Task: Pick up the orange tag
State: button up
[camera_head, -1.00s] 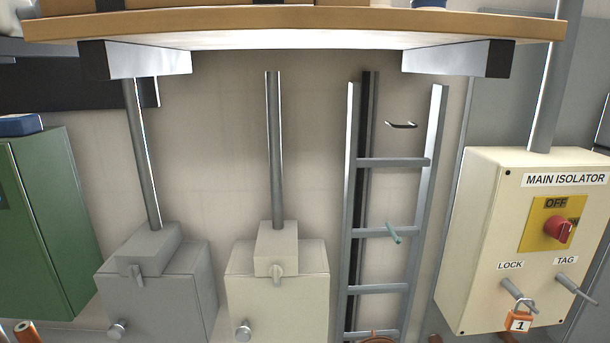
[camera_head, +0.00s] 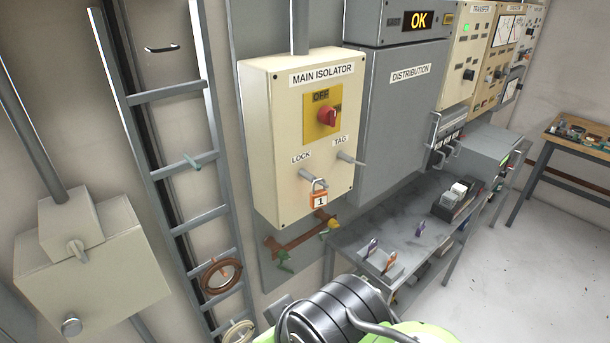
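A small orange piece that looks like the orange tag (camera_head: 390,262) stands at the front left of the grey bench, beside a purple-and-white piece (camera_head: 371,247). Both seem to be on a small light block, and their details are too small to read. An orange padlock marked 1 (camera_head: 319,200) hangs on the LOCK peg of the main isolator (camera_head: 268,130). The TAG peg (camera_head: 346,157) beside it looks bare. Black and lime-green parts at the bottom edge seem to be my own arm. My gripper's fingers do not show.
The grey bench (camera_head: 392,218) runs back below the distribution cabinet (camera_head: 393,120). It bears another purple piece (camera_head: 420,229) and a dark box (camera_head: 455,203). Open floor (camera_head: 540,265) lies to the right.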

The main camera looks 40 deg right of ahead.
aim_at(391, 261)
jog(key=z, duration=1.95)
